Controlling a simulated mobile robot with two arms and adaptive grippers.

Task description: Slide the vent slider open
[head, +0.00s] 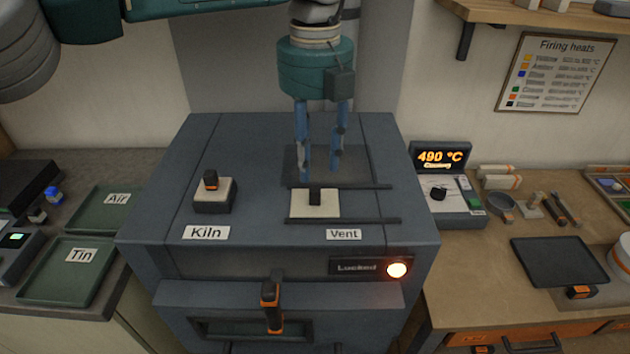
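The vent slider (301,206) is a cream plate with a black upright knob (315,197), on top of the kiln (262,150) behind the "Vent" label (343,234). It lies between two dark rails, at their left part. My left gripper (320,172) points down over the vent area, its blue fingers spread apart with nothing between them. The fingertips appear just behind the knob; their exact height above the kiln top is hard to tell. A dark panel (357,163) lies behind the rails. My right gripper is not in view.
A display reading 490 °C (441,157) stands at the right.

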